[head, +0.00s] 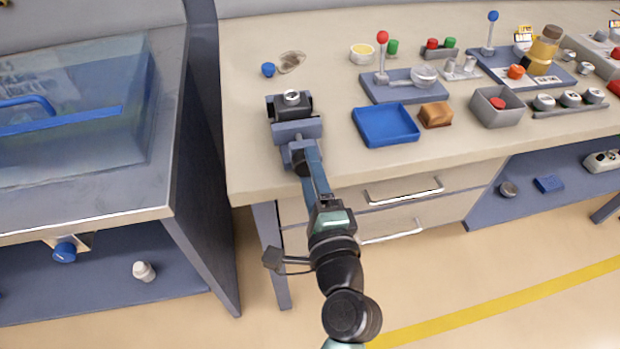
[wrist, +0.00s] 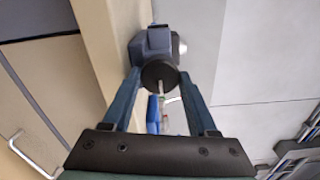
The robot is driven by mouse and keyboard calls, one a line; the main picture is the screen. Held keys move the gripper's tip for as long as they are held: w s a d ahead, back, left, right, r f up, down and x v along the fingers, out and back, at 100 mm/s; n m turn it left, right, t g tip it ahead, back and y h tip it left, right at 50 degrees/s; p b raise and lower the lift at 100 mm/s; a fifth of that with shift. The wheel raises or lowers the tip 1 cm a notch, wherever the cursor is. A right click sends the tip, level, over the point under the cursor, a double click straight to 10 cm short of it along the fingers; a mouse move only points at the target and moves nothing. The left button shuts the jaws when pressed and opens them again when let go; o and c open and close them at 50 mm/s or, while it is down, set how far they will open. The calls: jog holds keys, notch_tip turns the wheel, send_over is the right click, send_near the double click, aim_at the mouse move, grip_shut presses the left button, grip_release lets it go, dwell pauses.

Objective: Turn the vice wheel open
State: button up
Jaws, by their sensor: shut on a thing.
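The blue-grey vice (head: 297,129) stands at the front left of the bench, with a silver ring-shaped part (head: 291,97) at its dark jaws. The dark round vice wheel (wrist: 160,73) is on its front side. My gripper (head: 304,166) reaches the vice from the front edge of the bench. In the wrist view my gripper (wrist: 161,80) has one finger on each side of the wheel and is shut on it. The vice body (wrist: 150,42) shows just beyond the wheel. In the head view my fingers partly hide the wheel.
A blue tray (head: 385,139) and a brown block (head: 435,115) lie right of the vice. A blue knob (head: 268,69) lies behind it. Lever fixtures (head: 400,92) stand farther right. Drawer handles (head: 403,190) stick out below the bench top (head: 250,165).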

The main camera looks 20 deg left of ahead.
jog(key=shift+n+b, duration=4.6)
jog(key=shift+n, duration=2.2)
jog(key=o, duration=1.4)
jog(key=v, duration=1.3)
jog(key=shift+b, duration=0.4)
